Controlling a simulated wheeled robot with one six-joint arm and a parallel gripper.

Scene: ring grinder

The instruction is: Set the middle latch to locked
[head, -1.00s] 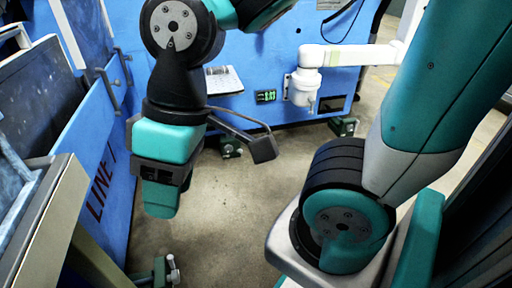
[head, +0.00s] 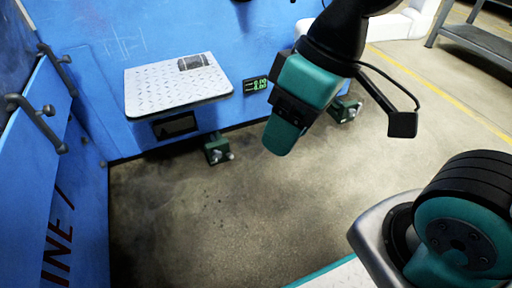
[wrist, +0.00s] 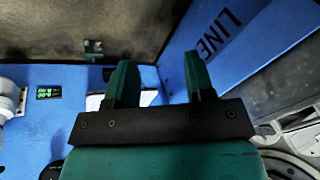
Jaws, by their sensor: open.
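My gripper (head: 280,138) hangs in the air in front of the blue machine, to the right of the metal tread plate. In the wrist view its two green fingers (wrist: 160,84) stand apart with nothing between them. No part that I can surely call the middle latch shows in either view. Dark bar handles (head: 36,122) are on the blue panel at the left of the head view, well away from my gripper. I cannot tell whether they are latches.
The tread plate (head: 175,82) juts from the blue machine wall (head: 120,30), with a small green-digit display (head: 255,86) beside it. Green machine feet (head: 218,150) stand below. The lettered blue panel (head: 62,215) bounds the left. Concrete floor (head: 210,220) is clear between.

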